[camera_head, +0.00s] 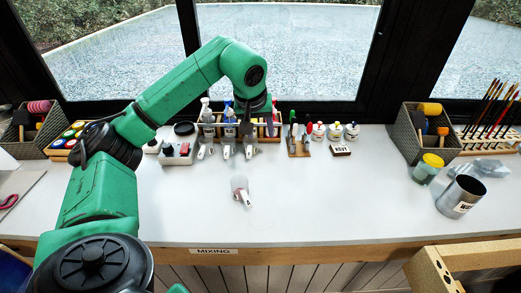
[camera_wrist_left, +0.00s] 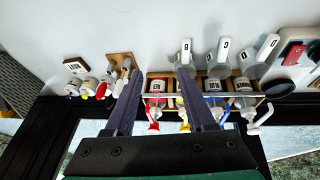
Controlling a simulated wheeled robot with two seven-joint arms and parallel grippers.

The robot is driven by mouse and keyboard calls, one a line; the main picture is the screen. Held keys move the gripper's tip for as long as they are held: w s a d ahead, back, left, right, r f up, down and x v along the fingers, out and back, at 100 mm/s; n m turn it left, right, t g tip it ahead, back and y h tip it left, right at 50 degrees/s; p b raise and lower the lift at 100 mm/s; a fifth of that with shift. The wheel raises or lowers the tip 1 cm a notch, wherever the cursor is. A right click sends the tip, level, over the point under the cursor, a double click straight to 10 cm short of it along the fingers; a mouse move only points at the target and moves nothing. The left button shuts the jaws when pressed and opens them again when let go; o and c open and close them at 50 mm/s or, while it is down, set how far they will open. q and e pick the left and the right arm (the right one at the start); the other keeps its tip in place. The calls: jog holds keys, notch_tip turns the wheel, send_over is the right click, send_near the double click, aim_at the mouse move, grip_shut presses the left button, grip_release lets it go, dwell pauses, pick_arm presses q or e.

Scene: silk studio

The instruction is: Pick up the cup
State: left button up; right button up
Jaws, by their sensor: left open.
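A small grey cup (camera_head: 240,183) with a white handle lies alone on the white table in front of the rack. Several similar handled cups (camera_head: 227,151) stand in a row at the rack's front; these cups (camera_wrist_left: 220,68) also show in the left wrist view, with marked handles. Which cup the task means cannot be told. My left gripper (camera_head: 257,128) is over the bottle rack, behind the lone cup and apart from it. In the left wrist view my left gripper (camera_wrist_left: 158,76) is open, nothing visibly held; one row cup is near its right fingertip. My right gripper is out of view.
A rack of pump bottles (camera_head: 228,117) stands at the window side. Small jars (camera_head: 335,131) stand right of it. A metal can (camera_head: 461,196), a jar (camera_head: 427,168) and a basket (camera_head: 425,135) are at the right. The front middle of the table is clear.

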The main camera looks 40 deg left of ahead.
aim_at(249, 151)
pick_arm(q)
jog(key=shift+g+y, duration=0.4)
jog(key=shift+y, duration=0.2)
jog(key=a+f, duration=0.4)
jog(key=shift+a+p, duration=0.25)
jog(key=shift+p, duration=0.05)
jog(key=p+x, duration=0.1)
jog(key=x, duration=0.7)
jog(key=shift+s+d+f+p, duration=0.1)
jog(key=shift+d+f+p, duration=0.05)
jog(key=shift+f+p, duration=0.25)
jog(key=shift+f, duration=0.35)
grip_shut()
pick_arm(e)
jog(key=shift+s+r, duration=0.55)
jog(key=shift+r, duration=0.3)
